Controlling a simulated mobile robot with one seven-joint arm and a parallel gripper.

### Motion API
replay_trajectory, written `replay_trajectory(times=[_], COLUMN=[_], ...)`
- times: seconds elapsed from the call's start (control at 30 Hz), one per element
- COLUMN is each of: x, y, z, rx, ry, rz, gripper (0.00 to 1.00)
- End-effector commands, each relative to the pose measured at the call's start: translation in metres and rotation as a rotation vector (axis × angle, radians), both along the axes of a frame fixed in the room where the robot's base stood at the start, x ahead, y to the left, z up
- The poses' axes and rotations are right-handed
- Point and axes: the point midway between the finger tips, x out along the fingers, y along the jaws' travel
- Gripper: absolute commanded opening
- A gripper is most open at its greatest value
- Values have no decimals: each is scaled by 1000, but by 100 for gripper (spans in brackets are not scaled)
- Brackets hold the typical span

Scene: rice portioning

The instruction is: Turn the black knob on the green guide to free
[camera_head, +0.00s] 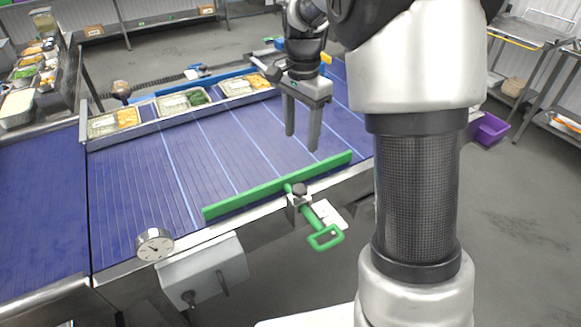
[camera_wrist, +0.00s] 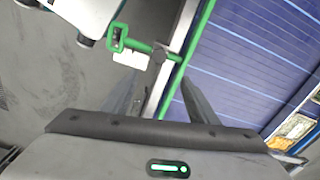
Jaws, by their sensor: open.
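The green guide (camera_head: 280,185) lies as a long bar along the near edge of the blue conveyor, with a rod and a green loop handle (camera_head: 326,238) reaching out past the edge. The black knob (camera_head: 299,189) sits on top of the metal clamp (camera_head: 297,203) where the rod passes. In the wrist view the guide (camera_wrist: 203,25) and the dark knob (camera_wrist: 160,49) show beyond the fingers. My gripper (camera_head: 301,143) is open and empty, above the belt behind the guide, fingers pointing down. It is apart from the knob. In the wrist view my gripper's fingers (camera_wrist: 165,98) are spread.
Food trays (camera_head: 181,103) stand along the far side of the conveyor (camera_head: 140,175). A round dial (camera_head: 154,244) and a grey box (camera_head: 204,272) are at its near edge. A purple crate (camera_head: 488,130) is on the floor at right. The belt between trays and guide is clear.

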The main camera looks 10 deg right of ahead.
Motion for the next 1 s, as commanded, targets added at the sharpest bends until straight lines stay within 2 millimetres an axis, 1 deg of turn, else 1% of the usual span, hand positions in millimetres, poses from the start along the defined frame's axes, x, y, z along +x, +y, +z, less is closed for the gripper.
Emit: replay_trajectory(times=[0.17, 0.7, 0.83, 1.0], x=[0, -1, -1, -1], y=[0, 0, -1, 0], z=[-19, -134, -154, -169], rx=[0, 0, -1, 0], ry=[4, 6, 3, 2], rz=[-2, 0, 0, 0], gripper=[54, 54, 54, 54])
